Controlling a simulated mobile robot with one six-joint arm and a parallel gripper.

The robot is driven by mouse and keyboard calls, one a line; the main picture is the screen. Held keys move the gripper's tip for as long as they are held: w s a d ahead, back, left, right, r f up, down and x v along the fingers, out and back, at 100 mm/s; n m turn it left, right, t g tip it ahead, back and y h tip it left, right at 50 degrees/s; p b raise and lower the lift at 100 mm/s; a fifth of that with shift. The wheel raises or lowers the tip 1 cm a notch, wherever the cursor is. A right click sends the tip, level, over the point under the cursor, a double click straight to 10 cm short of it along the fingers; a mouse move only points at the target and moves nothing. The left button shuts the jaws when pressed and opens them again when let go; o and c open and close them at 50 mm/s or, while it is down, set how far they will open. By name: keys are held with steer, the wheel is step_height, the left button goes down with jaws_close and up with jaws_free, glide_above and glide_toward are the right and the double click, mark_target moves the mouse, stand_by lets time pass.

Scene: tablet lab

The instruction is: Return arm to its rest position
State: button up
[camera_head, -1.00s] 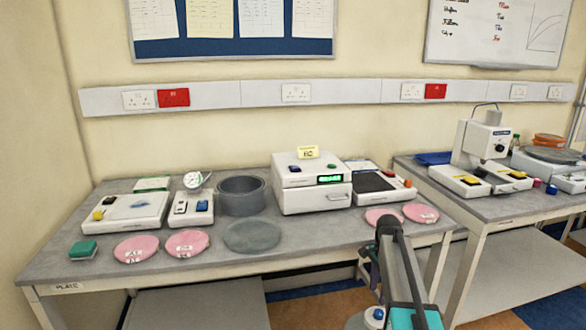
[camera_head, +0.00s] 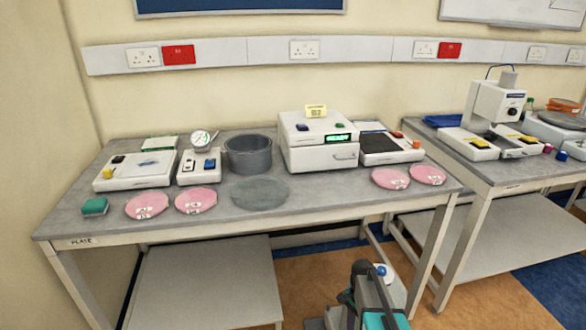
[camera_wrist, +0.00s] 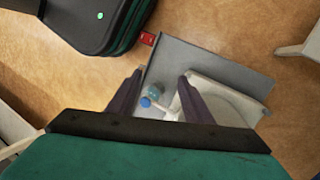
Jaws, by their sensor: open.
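My gripper (camera_wrist: 159,78) shows in the wrist view with its two dark fingers apart and nothing between them. It points down over a grey flat surface (camera_wrist: 205,60) above the wooden floor. My arm shows at the bottom of the head view, folded low in front of the bench (camera_head: 330,216) and clear of it. I cannot make out the fingertips in the head view.
On the bench are pink dishes (camera_head: 147,205), a grey pot (camera_head: 248,154) and a white device with a green display (camera_head: 318,146). A second bench (camera_head: 490,172) with a microscope (camera_head: 495,105) stands at right.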

steer(key=s+a+f+n, duration=0.1)
steer(key=s+f+n, duration=0.3)
steer(key=s, duration=0.5)
steer(key=s+a+f+n, duration=0.2)
steer(key=s+f+n, duration=0.2)
steer(key=s, duration=0.5)
steer(key=s+a+f+n+g, duration=0.1)
steer(key=s+f+n, duration=0.3)
steer(key=s, duration=0.6)
steer(key=shift+a+n, duration=0.15)
steer(key=shift+n, duration=0.55)
